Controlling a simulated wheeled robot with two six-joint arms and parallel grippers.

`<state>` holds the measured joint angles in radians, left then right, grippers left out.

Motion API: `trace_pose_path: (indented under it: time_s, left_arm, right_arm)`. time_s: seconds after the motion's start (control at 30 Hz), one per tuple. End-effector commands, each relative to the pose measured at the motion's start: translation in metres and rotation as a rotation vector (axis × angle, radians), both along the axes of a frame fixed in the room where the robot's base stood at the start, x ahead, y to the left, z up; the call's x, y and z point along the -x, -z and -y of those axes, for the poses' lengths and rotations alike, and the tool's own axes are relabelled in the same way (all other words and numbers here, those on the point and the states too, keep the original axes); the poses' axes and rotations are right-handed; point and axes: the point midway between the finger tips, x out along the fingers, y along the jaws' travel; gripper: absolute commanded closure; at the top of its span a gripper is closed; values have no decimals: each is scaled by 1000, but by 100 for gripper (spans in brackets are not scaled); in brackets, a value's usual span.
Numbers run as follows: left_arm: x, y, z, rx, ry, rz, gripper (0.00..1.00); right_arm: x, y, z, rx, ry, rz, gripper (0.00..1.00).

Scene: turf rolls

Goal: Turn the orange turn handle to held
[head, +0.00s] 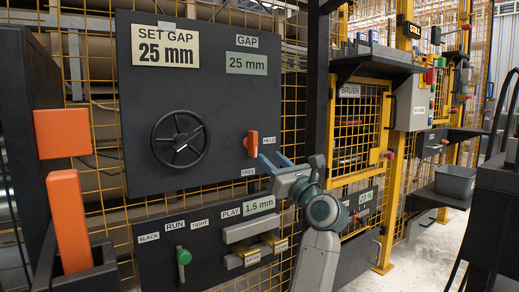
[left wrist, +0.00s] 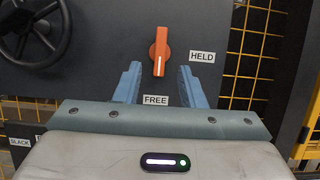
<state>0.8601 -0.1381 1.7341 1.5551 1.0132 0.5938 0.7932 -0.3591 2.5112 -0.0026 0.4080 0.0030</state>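The orange turn handle (head: 251,143) is on the dark panel (head: 222,100), right of the handwheel. In the left wrist view the handle (left wrist: 160,51) stands nearly upright, its white mark at the lower end toward the FREE label (left wrist: 156,100). The HELD label (left wrist: 202,57) is to its right. My left gripper (head: 271,161) is just below and right of the handle in the head view. In the left wrist view its blue fingers (left wrist: 160,69) are spread, with the handle showing in the gap beyond them; I see no contact. My right gripper is not in view.
A black handwheel (head: 180,139) is left of the handle. Below is a lower panel with a green-knobbed lever (head: 184,257). Orange blocks (head: 62,132) stand at the far left. A dark post (head: 317,90) and yellow mesh guard (head: 357,125) are to the right.

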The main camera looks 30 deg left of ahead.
Motion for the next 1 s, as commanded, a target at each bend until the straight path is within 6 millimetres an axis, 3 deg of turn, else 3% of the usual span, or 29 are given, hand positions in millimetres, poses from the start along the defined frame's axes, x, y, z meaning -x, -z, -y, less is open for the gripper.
trace_pose_path:
  time_s: [0.2, 0.4, 0.83, 1.0]
  left_arm:
    - [-15, -14, -38, -4, -3, 2, 64]
    - [-25, -26, -62, -3, -2, 0, 64]
    - [-30, -32, -71, -1, -1, -2, 64]
    - [-30, -31, -71, -2, -1, -1, 92]
  right_arm:
    - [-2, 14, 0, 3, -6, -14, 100]
    - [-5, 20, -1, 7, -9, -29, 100]
    - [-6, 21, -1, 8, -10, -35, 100]
    - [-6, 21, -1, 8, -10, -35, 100]
